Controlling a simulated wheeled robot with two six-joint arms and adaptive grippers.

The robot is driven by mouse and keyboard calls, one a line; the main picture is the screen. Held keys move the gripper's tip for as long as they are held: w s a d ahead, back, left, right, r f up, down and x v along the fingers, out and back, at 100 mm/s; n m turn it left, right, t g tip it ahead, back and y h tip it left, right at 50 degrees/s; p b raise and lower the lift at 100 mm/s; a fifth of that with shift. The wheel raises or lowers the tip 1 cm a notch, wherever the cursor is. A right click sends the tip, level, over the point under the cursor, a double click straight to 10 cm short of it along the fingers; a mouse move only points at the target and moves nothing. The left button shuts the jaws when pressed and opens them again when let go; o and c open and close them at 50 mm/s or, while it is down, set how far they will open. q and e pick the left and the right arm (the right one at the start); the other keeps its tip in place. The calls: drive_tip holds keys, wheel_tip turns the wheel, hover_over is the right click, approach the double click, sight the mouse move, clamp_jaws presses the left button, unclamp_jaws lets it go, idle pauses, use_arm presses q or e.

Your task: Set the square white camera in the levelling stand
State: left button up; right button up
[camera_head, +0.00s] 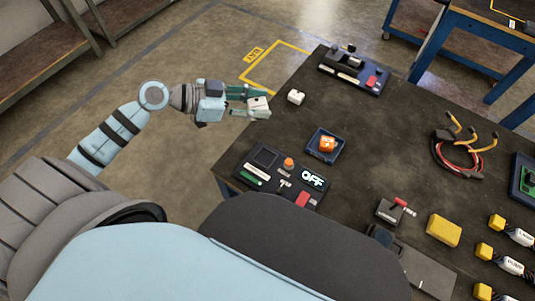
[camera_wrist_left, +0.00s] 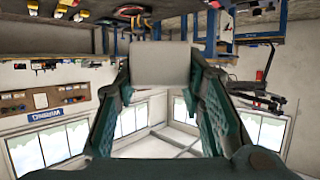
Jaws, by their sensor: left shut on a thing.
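My left gripper (camera_head: 256,102) is shut on a small white block, the square white camera (camera_head: 258,104), and holds it off the left edge of the dark table. In the left wrist view the camera (camera_wrist_left: 160,63) is a plain pale square between the tips of the two green fingers. I cannot tell for sure which fixture is the levelling stand. A dark blue fixture with a red part (camera_head: 354,70) stands at the table's far end. A blue tray (camera_head: 313,148) holds an orange block (camera_head: 327,144). My right gripper is not in view.
Another small white piece (camera_head: 296,97) lies on the table near the gripper. A black panel reading OFF (camera_head: 275,178) is at the near left edge. A small base with a red lever marked FREE (camera_head: 390,211), a yellow block (camera_head: 443,230) and cables (camera_head: 462,155) lie right. The table's middle is clear.

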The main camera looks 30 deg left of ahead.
use_arm(q)
drive_tip(key=f, duration=0.2)
drive_tip(key=d+f, duration=0.1)
drive_tip(key=shift+w+d+f+h+b, duration=0.1)
drive_tip(key=shift+f+h+b, duration=0.2)
drive_tip(key=shift+f+b, duration=0.1)
drive_tip(key=b, duration=0.7)
hover_over(263, 159)
drive_tip(key=shift+g, duration=0.3)
wheel_tip(263, 159, down, 14)
drive_tip(key=shift+w+d+f, duration=0.1)
drive_tip(key=shift+w+f, duration=0.05)
drive_tip(key=shift+o, duration=0.2)
drive_tip(key=shift+m, duration=0.3)
wheel_tip(263, 159, down, 5)
drive_tip(key=shift+b, duration=1.2)
drive_tip(key=shift+s, duration=0.2)
drive_tip(key=shift+c, duration=0.6)
drive_tip(key=o, duration=1.3)
drive_tip(key=shift+c, duration=0.2)
drive_tip(key=shift+w, duration=0.1)
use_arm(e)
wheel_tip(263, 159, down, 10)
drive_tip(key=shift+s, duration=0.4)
